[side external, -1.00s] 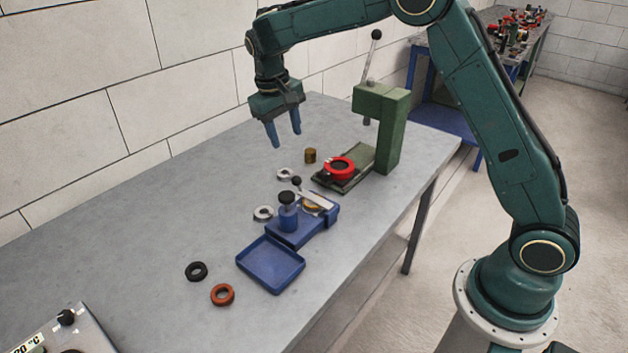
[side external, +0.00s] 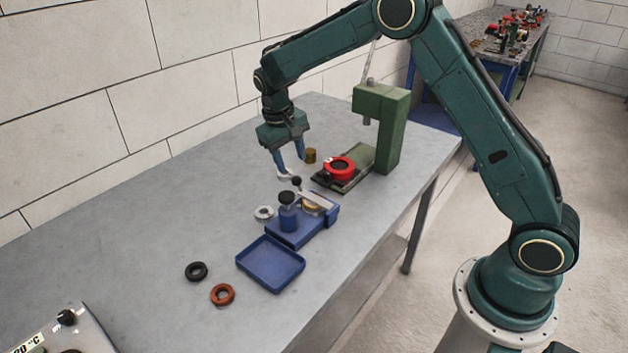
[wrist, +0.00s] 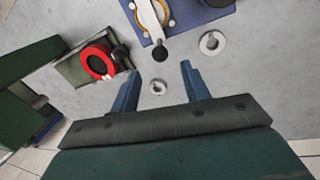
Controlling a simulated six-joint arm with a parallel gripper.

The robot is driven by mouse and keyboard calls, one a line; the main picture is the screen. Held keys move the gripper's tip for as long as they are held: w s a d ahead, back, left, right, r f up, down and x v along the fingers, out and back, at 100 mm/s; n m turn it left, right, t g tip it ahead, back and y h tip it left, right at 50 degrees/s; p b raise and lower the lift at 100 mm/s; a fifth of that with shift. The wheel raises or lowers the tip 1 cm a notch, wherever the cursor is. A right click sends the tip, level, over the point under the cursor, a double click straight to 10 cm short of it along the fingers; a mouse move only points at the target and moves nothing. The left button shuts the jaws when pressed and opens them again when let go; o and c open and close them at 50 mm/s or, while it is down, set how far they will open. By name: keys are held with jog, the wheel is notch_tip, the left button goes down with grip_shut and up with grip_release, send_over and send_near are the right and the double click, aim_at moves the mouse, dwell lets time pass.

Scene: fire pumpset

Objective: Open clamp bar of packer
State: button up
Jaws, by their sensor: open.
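The packer (side external: 299,236) is a blue block fixture on the bench with a black-knobbed blue post at one end. Its pale clamp bar (side external: 315,199) lies across the top, over a brass-coloured ring, and ends in a black ball knob (side external: 297,181). In the wrist view the clamp bar (wrist: 152,22) and its knob (wrist: 159,53) show at the top, ahead of my fingers. My gripper (side external: 290,172) is open and empty, pointing down behind the packer and clear of the knob. In the wrist view a small metal ring (wrist: 157,87) shows between the fingertips.
A green press (side external: 382,130) with a red ring (side external: 340,168) on its base stands right of my gripper. A brass cylinder (side external: 310,155) and a metal ring (side external: 264,213) are near. A blue tray (side external: 270,262) adjoins the packer; black (side external: 196,271) and orange (side external: 222,294) rings lie left.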

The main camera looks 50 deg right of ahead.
aim_at(296, 177)
jog(key=shift+s+d+f, duration=0.1)
jog(key=shift+d+f, duration=0.1)
jog(key=shift+f, duration=0.9)
jog(key=shift+w+d+f, duration=0.1)
jog(key=shift+d+f, duration=0.15)
jog(key=shift+f, duration=0.85)
jog(key=shift+s+d+f, duration=0.1)
jog(key=shift+d+f, duration=0.1)
jog(key=shift+f, duration=0.9)
jog(key=shift+c, duration=0.3)
grip_shut()
